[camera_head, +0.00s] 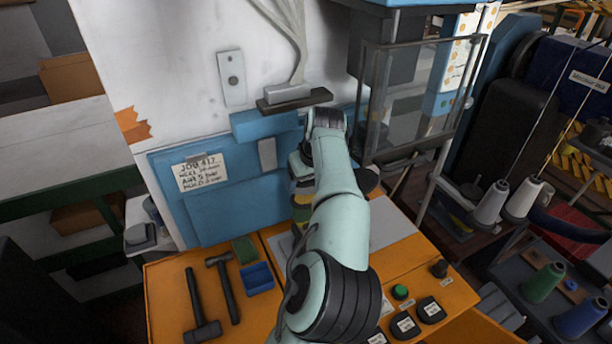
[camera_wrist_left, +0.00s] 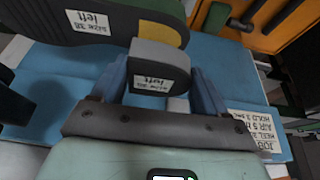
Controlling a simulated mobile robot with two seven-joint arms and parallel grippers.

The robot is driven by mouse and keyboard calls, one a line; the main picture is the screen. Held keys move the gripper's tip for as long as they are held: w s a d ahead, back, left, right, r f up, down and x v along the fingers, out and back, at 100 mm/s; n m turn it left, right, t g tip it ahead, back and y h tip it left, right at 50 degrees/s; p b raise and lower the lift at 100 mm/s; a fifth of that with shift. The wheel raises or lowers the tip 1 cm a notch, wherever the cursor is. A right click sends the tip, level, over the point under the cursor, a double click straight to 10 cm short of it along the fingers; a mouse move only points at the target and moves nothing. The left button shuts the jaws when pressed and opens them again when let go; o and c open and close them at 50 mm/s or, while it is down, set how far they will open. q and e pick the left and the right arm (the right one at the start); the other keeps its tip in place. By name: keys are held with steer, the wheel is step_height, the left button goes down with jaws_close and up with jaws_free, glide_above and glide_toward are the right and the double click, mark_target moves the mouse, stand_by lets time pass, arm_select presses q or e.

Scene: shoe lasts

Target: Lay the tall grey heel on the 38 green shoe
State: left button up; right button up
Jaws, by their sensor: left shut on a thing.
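My left gripper (camera_wrist_left: 162,82) is shut on a grey heel (camera_wrist_left: 160,56), with a blue finger on each side of it. The heel carries a white label reading "left"; its smaller print is unclear. Just beyond it in the left wrist view is a large dark grey shoe form (camera_wrist_left: 65,22) labelled "size 38 left", with a green patch and a yellow edge at its end. The heel's far edge overlaps this end in the picture; I cannot tell whether they touch. In the head view my left arm hides the gripper and heel, and only yellow and green bits (camera_head: 302,197) show beside it.
A blue panel (camera_head: 230,205) with a job note stands behind the orange bench (camera_head: 165,290). Two hammers (camera_head: 228,290), a blue tray (camera_head: 258,278) and a green block (camera_head: 245,249) lie left of my arm. Buttons (camera_head: 400,292) and dark labelled pads (camera_head: 431,310) sit right. A clear-walled frame (camera_head: 410,105) stands behind.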

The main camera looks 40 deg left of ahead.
mark_target(306, 192)
arm_select(q)
steer(key=shift+f+b, duration=0.6)
steer(key=shift+f, duration=1.3)
arm_select(e)
steer(key=shift+s+f, duration=0.95)
steer(key=shift+s, duration=0.2)
arm_select(q)
steer(key=shift+f, duration=0.2)
arm_select(e)
steer(key=shift+f, duration=0.1)
arm_select(q)
steer(key=o, duration=1.1)
steer(key=p+v, duration=0.1)
steer(key=v, duration=1.2)
steer(key=shift+r, duration=0.2)
arm_select(e)
steer(key=shift+w+r, duration=1.1)
steer(key=shift+w, duration=0.1)
arm_select(q)
steer(key=shift+s+d, duration=0.1)
steer(key=shift+d, duration=0.05)
arm_select(e)
steer(key=shift+s, duration=0.1)
